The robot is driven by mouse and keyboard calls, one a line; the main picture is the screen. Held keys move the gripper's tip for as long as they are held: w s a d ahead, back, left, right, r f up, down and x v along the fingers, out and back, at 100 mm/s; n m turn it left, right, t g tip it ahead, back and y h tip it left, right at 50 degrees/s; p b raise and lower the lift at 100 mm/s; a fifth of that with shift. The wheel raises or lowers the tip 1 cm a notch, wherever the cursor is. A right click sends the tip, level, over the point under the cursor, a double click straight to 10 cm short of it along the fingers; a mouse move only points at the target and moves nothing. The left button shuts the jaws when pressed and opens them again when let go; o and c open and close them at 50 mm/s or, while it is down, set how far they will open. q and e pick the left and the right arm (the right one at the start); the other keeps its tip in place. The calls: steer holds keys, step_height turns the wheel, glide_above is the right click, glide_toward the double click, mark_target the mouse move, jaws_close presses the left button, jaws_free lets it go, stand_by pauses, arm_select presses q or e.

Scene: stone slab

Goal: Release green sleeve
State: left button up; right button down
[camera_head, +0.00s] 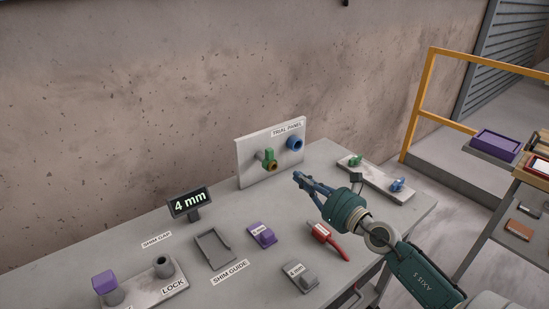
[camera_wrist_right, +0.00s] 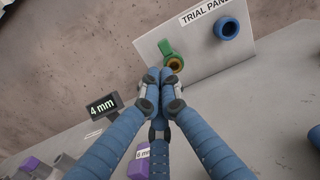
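The green sleeve (camera_head: 269,155) is on the upright trial panel (camera_head: 249,178), with an orange-brown ring at its front end. In the right wrist view the green sleeve (camera_wrist_right: 165,48) shows just beyond my fingertips. My right gripper (camera_head: 298,176) is in front of the panel, to the right of and nearer than the green sleeve. In the right wrist view my right gripper's fingers (camera_wrist_right: 166,76) come together at the tips, with nothing seen between them. They look apart from the sleeve, though they overlap the panel in the picture. My left gripper is not in view.
A blue sleeve (camera_head: 294,143) is on the panel's right side. A plate (camera_head: 378,182) with green and blue parts lies at right. Red-handled pliers (camera_head: 327,240), purple and grey blocks, a shim guide (camera_head: 213,250), a 4 mm display (camera_head: 189,203) and a lock plate occupy the slab's front.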

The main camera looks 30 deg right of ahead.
glide_toward(269, 154)
steer(key=w, duration=0.6)
steer(key=shift+a+p, duration=0.2)
steer(key=shift+p, duration=0.2)
steer(key=shift+w, duration=0.55)
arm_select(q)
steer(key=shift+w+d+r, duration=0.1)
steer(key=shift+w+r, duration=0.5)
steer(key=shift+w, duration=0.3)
